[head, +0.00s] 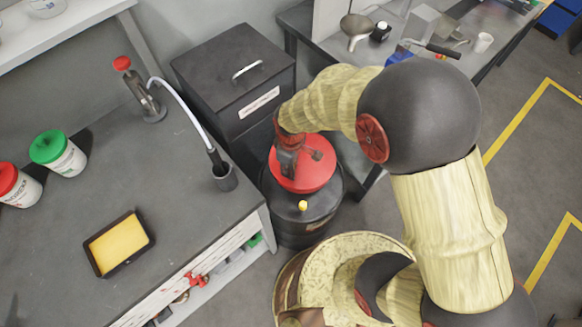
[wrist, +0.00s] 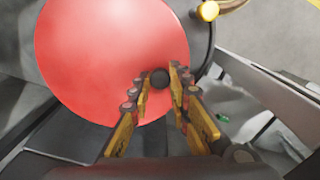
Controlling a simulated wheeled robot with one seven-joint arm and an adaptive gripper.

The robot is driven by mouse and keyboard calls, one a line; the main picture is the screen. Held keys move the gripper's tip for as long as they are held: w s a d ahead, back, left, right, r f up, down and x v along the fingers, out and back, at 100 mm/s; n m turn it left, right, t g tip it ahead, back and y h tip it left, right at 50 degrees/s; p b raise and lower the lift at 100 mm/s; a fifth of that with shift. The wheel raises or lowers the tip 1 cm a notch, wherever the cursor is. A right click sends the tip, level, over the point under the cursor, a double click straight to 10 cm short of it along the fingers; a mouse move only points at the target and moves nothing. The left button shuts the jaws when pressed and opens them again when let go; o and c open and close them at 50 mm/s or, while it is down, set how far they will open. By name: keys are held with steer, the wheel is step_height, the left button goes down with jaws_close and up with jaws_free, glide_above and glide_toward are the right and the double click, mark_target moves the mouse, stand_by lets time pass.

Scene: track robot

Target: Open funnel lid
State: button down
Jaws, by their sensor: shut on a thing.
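The red round funnel lid (head: 318,180) lies on top of a black drum (head: 308,228) in the head view. In the wrist view the lid (wrist: 95,55) fills the upper left as a large red disc. A small dark round knob (wrist: 160,77) shows at the lid's right edge, between my fingertips. My gripper (wrist: 162,86) is shut on this knob. In the head view my gripper (head: 288,160) comes down over the left part of the lid and hides some of it. The lid looks closed on the drum.
A dark cabinet (head: 232,75) with a silver handle stands behind the drum. A grey workbench (head: 190,215) is close on the left, with a tray (head: 120,243), red and green-lidded tubs and a hose holder (head: 224,176). A yellow cap (head: 303,205) sits at the drum's front. Open floor lies right.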

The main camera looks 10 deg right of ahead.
mark_target(303, 165)
steer(key=shift+r, duration=0.15)
steer(key=shift+w+d+r+y+p, duration=0.15)
steer(key=shift+r+y+p, duration=0.15)
steer(key=shift+r+p, duration=0.25)
steer(key=w+d+r+g+y+p, duration=0.5)
steer(key=w+d+r+g+y, duration=0.2)
steer(key=d+r+y, duration=0.3)
steer(key=shift+w+d+r+y, duration=0.3)
steer(key=shift+w+d+r, duration=0.6)
steer(key=shift+d+r, duration=0.55)
steer(key=shift+d+f, duration=0.15)
